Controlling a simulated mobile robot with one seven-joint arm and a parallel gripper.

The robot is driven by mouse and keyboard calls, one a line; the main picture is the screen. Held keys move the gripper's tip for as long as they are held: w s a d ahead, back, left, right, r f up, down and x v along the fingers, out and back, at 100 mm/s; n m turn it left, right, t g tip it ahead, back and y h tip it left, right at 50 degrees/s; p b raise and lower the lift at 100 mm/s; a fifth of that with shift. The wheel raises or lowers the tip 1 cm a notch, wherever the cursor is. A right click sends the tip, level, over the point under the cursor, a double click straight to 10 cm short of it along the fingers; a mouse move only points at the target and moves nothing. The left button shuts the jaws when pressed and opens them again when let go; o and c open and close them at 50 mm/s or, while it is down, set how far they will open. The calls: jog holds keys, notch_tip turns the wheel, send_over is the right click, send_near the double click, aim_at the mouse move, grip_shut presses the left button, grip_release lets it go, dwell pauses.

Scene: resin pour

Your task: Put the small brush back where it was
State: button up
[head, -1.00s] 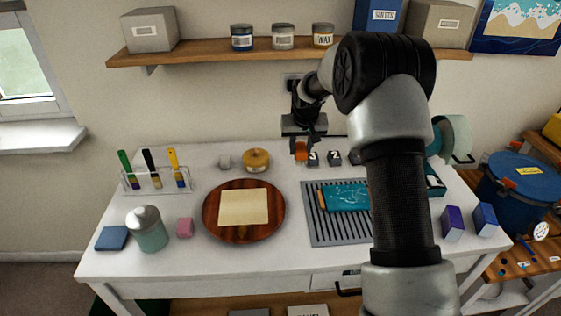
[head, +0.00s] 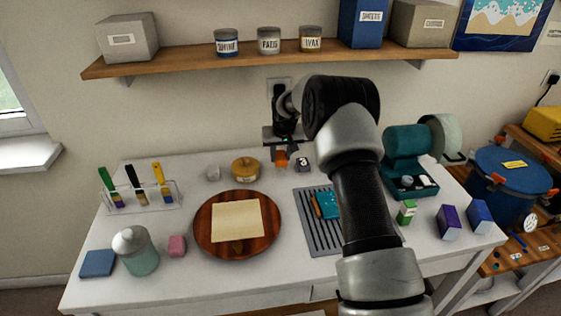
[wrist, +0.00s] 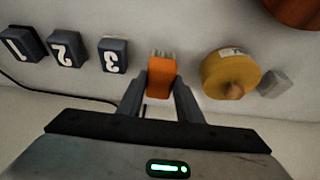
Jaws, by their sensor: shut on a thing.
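My gripper (wrist: 160,95) is shut on a small orange block-like piece with a pale, bristly end, which looks like the small brush (wrist: 160,77). In the head view the brush (head: 281,159) shows as an orange patch at the back of the white table, below my gripper (head: 282,146). It is between the round yellow-lidded pot (head: 246,169) and the dark block numbered 3 (head: 303,164). I cannot tell whether it touches the table. Blocks 2 (wrist: 67,49) and 1 (wrist: 22,44) stand beyond block 3 in the wrist view.
A clear rack (head: 140,198) holds several larger brushes at the left. A round wooden board (head: 205,240) bears a cream sheet. A grey ribbed mat (head: 305,228) carries a teal item, partly behind my arm. A small grey cube (head: 213,173) stands beside the pot. A teal case (head: 408,170) stands right.

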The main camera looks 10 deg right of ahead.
aim_at(281, 158)
jog(key=shift+f, duration=1.3)
jog(key=shift+f, duration=0.25)
jog(key=o, duration=0.9)
jog(key=shift+o, duration=0.2)
jog(key=shift+r, duration=0.1)
